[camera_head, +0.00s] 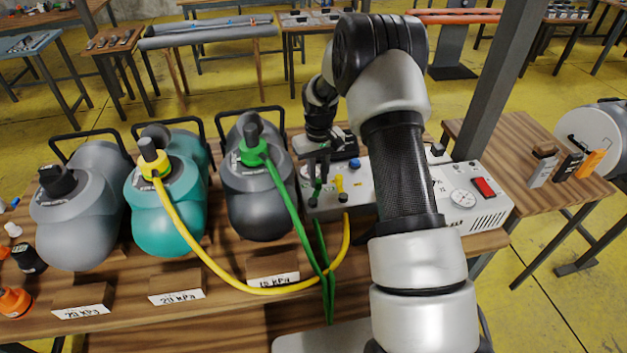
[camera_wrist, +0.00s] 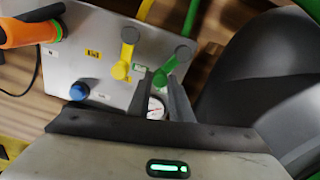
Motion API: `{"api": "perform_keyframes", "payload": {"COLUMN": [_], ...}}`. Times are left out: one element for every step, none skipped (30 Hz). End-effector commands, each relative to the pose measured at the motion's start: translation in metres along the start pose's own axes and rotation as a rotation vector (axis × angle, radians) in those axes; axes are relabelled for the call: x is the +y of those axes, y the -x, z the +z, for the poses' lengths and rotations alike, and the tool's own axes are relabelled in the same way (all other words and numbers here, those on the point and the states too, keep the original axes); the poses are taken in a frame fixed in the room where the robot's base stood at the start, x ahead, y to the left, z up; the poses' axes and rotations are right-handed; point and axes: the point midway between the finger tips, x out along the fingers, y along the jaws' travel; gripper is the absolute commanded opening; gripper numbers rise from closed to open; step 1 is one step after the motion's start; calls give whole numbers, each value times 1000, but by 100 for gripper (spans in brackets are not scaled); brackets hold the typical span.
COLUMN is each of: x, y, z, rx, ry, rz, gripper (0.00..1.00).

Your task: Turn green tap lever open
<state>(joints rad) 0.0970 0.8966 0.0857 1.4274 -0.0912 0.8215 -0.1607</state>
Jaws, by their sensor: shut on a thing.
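The green tap lever (camera_wrist: 172,64) sits on the grey pump box (camera_wrist: 105,30), beside the yellow tap lever (camera_wrist: 126,54). In the wrist view the green lever lies slanted, with its lower end between the tips of my gripper (camera_wrist: 161,80). My gripper is shut on that end. In the head view my gripper (camera_head: 317,168) points down over the left end of the box, and the green lever (camera_head: 316,187) shows just below it. The yellow lever (camera_head: 339,184) stands close to the right. The fingers partly hide a round gauge in the wrist view.
A blue knob (camera_wrist: 79,91) and an orange-handled tool (camera_wrist: 30,34) are near the levers. Green hose (camera_head: 290,206) and yellow hose (camera_head: 218,272) run from the box side to the boat valves. A dark grey boat (camera_head: 262,205) stands close left of the box.

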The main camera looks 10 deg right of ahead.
Motion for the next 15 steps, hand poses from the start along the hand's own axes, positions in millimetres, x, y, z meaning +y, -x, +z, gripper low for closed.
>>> {"api": "perform_keyframes", "payload": {"x": [2,3,4,5,6,7,8,9,10,11,12,12,12,13,14], "y": [-2,-2,-2,-2,-2,-1,-1,-1,-1,-1,-1,-1,-1,0,0], "z": [2,3,4,5,6,7,8,10,11,12,13,14,15,16,17], "rx": [1,0,0,0,0,1,1,0,0,0,0,0,1,1,0], "ry": [-43,-72,-109,-136,-164,-200,-224,-250,-284,-307,-329,-358,-378,-398,-421], "rz": [1,1,1,1,1,1,1,1,0,1,1,1,0,0,1], "gripper": [0,0,0,0,0,0,0,0,0,0,0,0,0,0,0]}}
